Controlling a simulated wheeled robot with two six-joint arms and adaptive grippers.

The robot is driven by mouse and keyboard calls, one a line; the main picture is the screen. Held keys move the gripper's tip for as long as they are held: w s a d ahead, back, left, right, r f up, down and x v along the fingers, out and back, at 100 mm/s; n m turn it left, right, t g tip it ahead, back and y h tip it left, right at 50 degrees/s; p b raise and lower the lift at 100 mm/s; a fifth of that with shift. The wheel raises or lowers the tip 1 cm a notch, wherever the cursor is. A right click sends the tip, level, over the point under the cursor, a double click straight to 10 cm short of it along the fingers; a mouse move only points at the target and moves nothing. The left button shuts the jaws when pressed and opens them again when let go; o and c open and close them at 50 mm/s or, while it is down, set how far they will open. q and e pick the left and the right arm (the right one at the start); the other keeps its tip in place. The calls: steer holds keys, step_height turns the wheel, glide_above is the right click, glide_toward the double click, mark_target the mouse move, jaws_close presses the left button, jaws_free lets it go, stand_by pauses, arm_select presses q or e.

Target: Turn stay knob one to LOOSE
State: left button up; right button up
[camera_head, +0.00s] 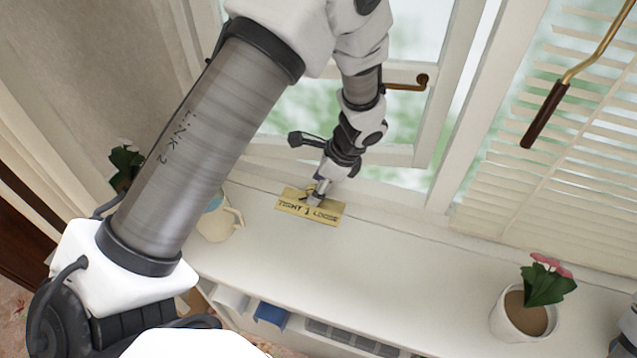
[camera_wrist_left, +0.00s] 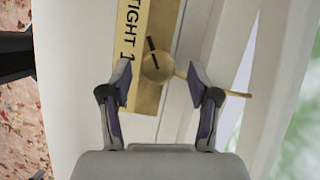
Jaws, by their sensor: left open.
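The brass plate (camera_head: 327,213) marked TIGHT 1 LOOSE lies on the white sill below the open window. My left gripper (camera_head: 314,198) is at this plate, pointing down over its middle and hiding most of the knob in the head view. In the left wrist view the round brass knob (camera_wrist_left: 157,67) with a dark pointer line sits between the two open fingers (camera_wrist_left: 158,85). The line runs slanted along the plate (camera_wrist_left: 147,95), toward its upper end. Neither finger clearly touches the knob. The LOOSE word is hidden in the wrist view.
A cream mug (camera_head: 216,222) stands left of the plate, partly behind my left arm. A potted pink flower (camera_head: 524,312) stands at the right of the sill (camera_head: 400,265). The window handle (camera_head: 408,84) and a hanging brass-and-wood crank (camera_head: 545,115) are above. The sill's middle is clear.

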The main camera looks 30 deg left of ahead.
arm_select(q)
steer(key=shift+s+r, duration=0.1)
steer(key=shift+s, duration=0.05)
steer(key=shift+c, duration=1)
steer(key=c, duration=0.9)
steer(key=shift+c, duration=0.2)
